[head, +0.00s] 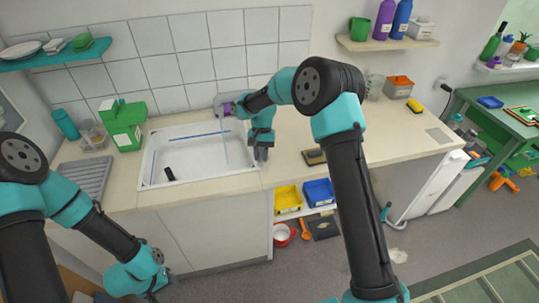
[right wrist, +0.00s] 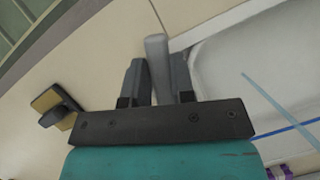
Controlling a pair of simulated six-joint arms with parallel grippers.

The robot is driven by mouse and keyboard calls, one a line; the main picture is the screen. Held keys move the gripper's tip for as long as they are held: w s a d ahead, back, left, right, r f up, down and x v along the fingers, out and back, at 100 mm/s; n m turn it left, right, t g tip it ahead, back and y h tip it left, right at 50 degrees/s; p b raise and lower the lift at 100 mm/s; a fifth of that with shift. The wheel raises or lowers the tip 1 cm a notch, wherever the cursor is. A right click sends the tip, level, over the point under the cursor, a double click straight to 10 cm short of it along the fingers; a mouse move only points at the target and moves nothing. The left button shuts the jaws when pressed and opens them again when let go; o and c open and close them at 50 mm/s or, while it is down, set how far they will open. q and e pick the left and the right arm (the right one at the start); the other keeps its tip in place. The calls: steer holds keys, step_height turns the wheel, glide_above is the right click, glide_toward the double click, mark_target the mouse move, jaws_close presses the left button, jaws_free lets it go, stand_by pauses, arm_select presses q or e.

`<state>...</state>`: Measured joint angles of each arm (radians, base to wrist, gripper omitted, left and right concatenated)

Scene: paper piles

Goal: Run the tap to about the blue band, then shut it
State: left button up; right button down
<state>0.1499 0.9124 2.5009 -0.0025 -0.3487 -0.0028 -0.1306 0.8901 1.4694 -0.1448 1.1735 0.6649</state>
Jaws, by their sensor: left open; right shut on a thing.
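The white sink basin (head: 148,160) is set in the counter, with a blue band (head: 200,136) along its inside back wall. The band also shows in the right wrist view (right wrist: 300,130). A thin pale-blue stream (head: 225,147) drops into the basin; it is a slanted streak in the right wrist view (right wrist: 272,100). I cannot make out the water level. The grey tap (head: 222,99) behind the basin is partly hidden by my right arm. My right gripper (head: 262,154) is shut on a grey lever (right wrist: 156,52) at the basin's right edge. My left gripper (head: 150,287) is open, low in front of the counter.
A black object (head: 170,174) lies in the basin. A green box (head: 124,125) and a grey drainer (head: 87,178) stand left of the sink. A yellow-and-dark sponge-like block (head: 314,157) lies right of it. The counter further right is mostly clear.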

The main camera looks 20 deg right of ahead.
steer(key=c, duration=1)
jaws_free()
steer(key=shift+o, duration=0.2)
steer(key=v, duration=1.7)
steer(key=shift+r, duration=0.2)
